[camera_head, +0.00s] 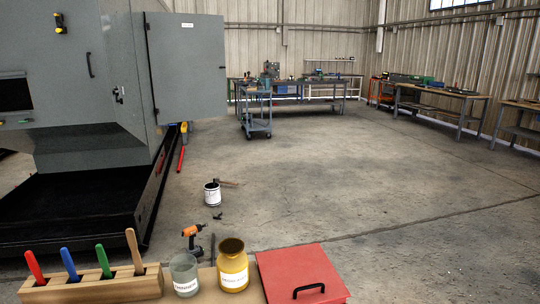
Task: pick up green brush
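The green brush (103,260) stands upright, slightly tilted, in a wooden block (92,288) at the lower left. Only its green handle shows; its lower end is hidden in the block. In the same block, a red-handled brush (35,266) and a blue-handled one (69,263) stand to its left, and a wooden-handled one (135,249) to its right. Neither of my grippers shows in the head view.
A grey glass jar (184,272), an amber jar (233,266) and a red box with a black handle (300,270) stand right of the block. An orange drill (192,235) and white paint can (212,194) are beyond. A large grey enclosure (115,60) fills the left.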

